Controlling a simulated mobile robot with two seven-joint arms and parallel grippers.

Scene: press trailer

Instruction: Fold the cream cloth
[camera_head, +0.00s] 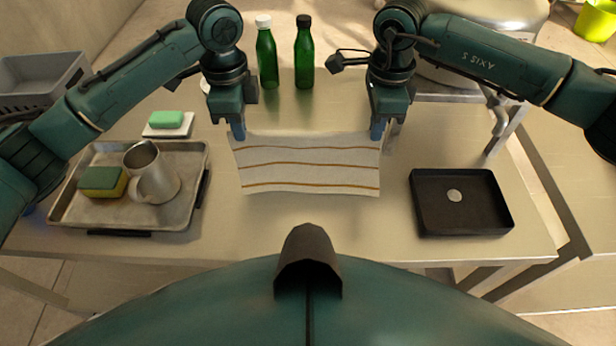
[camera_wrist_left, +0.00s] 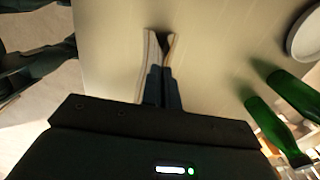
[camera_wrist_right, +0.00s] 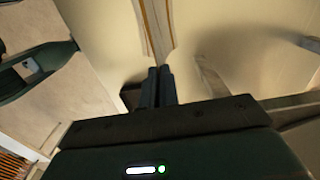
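The cream cloth (camera_head: 312,170) with brown stripes is spread between my two grippers in the head view. My left gripper (camera_head: 238,131) is shut on its far left corner, and my right gripper (camera_head: 377,131) is shut on its far right corner. In the left wrist view the cloth (camera_wrist_left: 150,62) shows nearly edge-on beyond the closed fingers (camera_wrist_left: 162,92). In the right wrist view a narrow striped strip of the cloth (camera_wrist_right: 155,28) runs away from the closed fingers (camera_wrist_right: 156,88). I cannot tell whether its near edge touches the table.
Two green bottles (camera_head: 267,58) (camera_head: 304,55) stand behind the cloth. A black tray (camera_head: 425,228) with a pale disc is at the right.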

